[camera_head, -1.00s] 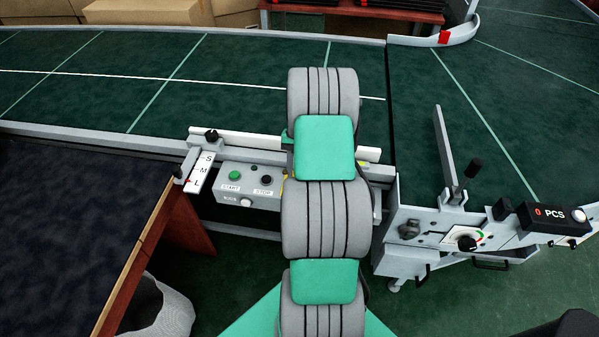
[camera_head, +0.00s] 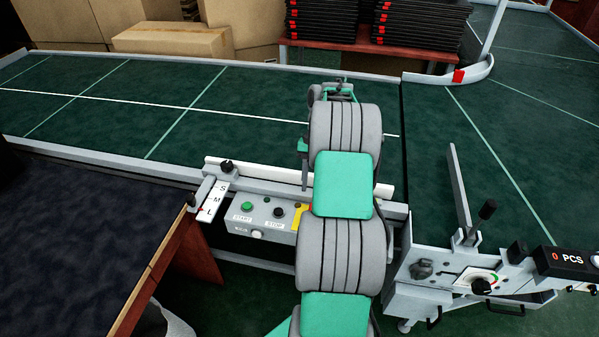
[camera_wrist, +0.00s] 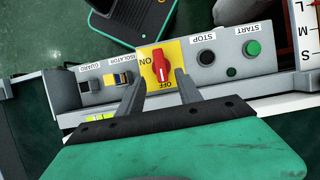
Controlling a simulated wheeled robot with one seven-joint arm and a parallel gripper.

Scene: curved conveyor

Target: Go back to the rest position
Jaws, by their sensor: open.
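My gripper (camera_wrist: 158,92) is open in the wrist view, with two dark fingers spread and nothing between them. A red rotary switch (camera_wrist: 161,66) on a yellow ON/OFF plate (camera_wrist: 183,52) lies just past the fingertips; I cannot tell the exact gap. The control box (camera_wrist: 220,78) also carries a black STOP button (camera_wrist: 207,57) and a green START button (camera_wrist: 253,48). In the head view, my arm (camera_head: 343,185) reaches over the box (camera_head: 258,213) and hides part of it, with only a yellow edge showing. The gripper's fingers are hidden there.
A green conveyor (camera_head: 230,110) runs behind the box. A dark table (camera_head: 80,235) stands at left. A guide arm and counter (camera_head: 565,258) stand at right. Cardboard boxes (camera_head: 170,40) and stacked black trays (camera_head: 425,22) are at the back.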

